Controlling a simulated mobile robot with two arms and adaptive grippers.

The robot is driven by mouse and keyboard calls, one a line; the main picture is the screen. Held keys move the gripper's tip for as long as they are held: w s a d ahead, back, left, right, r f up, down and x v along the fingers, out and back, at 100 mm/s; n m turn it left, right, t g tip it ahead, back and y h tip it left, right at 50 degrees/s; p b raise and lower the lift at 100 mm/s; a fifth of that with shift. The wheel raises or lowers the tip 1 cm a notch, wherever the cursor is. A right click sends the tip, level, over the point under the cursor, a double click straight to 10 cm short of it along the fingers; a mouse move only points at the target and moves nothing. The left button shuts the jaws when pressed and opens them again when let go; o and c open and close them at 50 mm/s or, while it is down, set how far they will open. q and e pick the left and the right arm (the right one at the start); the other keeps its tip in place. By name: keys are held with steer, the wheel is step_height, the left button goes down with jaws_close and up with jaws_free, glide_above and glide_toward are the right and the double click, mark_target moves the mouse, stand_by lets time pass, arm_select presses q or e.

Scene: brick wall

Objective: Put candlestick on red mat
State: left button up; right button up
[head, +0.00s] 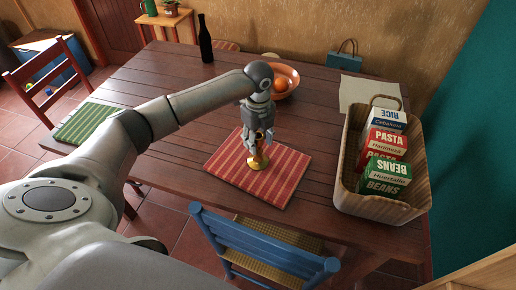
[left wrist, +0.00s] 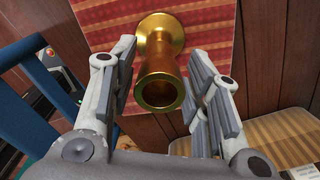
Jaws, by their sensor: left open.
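The brass candlestick (head: 258,157) stands upright on the red striped mat (head: 285,178) near the table's front edge. In the left wrist view the candlestick (left wrist: 159,80) shows its hollow top, with its round base against the mat (left wrist: 210,28). My left gripper (head: 258,140) is above and around the upper part of the candlestick. In the left wrist view its fingers (left wrist: 160,85) are open, one on each side of the candlestick, with a gap visible on both sides. My right gripper is not in view.
A wicker basket (head: 385,205) with several food boxes stands at the right. A bowl with oranges (head: 284,82), a dark bottle (head: 205,42) and a green striped mat (head: 88,122) are on the table. A blue chair (head: 255,235) is at the front edge.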

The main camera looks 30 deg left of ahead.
arm_select(q)
step_height(320, 180, up, 7)
steer(key=shift+r, duration=0.1)
stand_by(0.6)
